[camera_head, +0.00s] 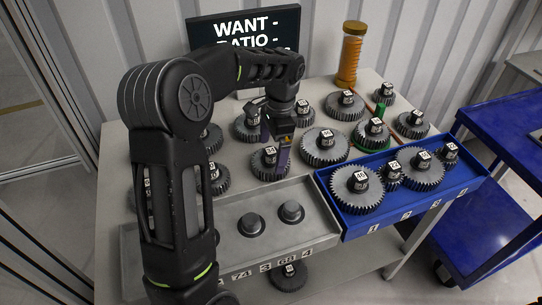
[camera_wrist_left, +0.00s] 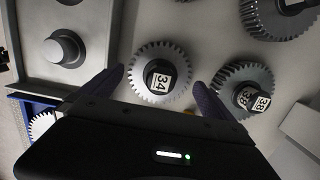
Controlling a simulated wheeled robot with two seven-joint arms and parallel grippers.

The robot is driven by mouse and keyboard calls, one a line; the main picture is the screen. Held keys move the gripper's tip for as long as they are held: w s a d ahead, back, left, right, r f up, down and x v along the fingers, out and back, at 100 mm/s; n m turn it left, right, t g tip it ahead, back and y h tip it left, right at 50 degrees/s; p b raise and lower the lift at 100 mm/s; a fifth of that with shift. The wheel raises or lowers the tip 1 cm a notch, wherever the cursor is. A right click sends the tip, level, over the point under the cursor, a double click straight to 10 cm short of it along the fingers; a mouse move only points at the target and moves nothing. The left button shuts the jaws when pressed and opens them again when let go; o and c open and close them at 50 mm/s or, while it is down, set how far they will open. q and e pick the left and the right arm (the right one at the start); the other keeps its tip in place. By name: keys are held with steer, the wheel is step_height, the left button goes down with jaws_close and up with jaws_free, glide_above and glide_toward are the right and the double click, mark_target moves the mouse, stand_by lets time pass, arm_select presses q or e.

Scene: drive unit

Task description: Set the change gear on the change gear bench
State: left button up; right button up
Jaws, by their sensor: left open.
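Several dark toothed gears with black hubs and white number labels stand on the light bench (camera_head: 300,167). My left gripper (camera_head: 281,148) is open above the bench, over a gear (camera_head: 264,166) near the grey tray's back edge. In the left wrist view this gear, labelled 34 (camera_wrist_left: 147,93), lies between and beyond the open fingertips of my left gripper (camera_wrist_left: 160,88). I see no contact. A grey tray (camera_head: 232,262) at the front holds two round grey knobs (camera_head: 251,224), with no gear on them. My left arm hides part of the bench's left side. My right gripper is out of view.
A blue tray (camera_head: 400,212) at front right holds several gears. A gear labelled 38 (camera_wrist_left: 240,77) is close beside the 34 gear. A dark sign (camera_head: 240,30) and an amber jar (camera_head: 350,55) stand at the back. A blue cart (camera_head: 510,130) is at right.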

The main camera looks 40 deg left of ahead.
mark_target(275, 150)
arm_select(q)
steer(key=r, duration=0.5)
steer(key=shift+w+d+r, duration=0.2)
steer(key=shift+w+r, duration=0.1)
steer(key=shift+r, duration=0.05)
step_height(275, 150, up, 3)
steer(key=shift+w+d+r+p, duration=0.1)
steer(key=shift+r+p, duration=0.1)
steer(key=shift+p, duration=0.85)
steer(key=shift+f, duration=0.1)
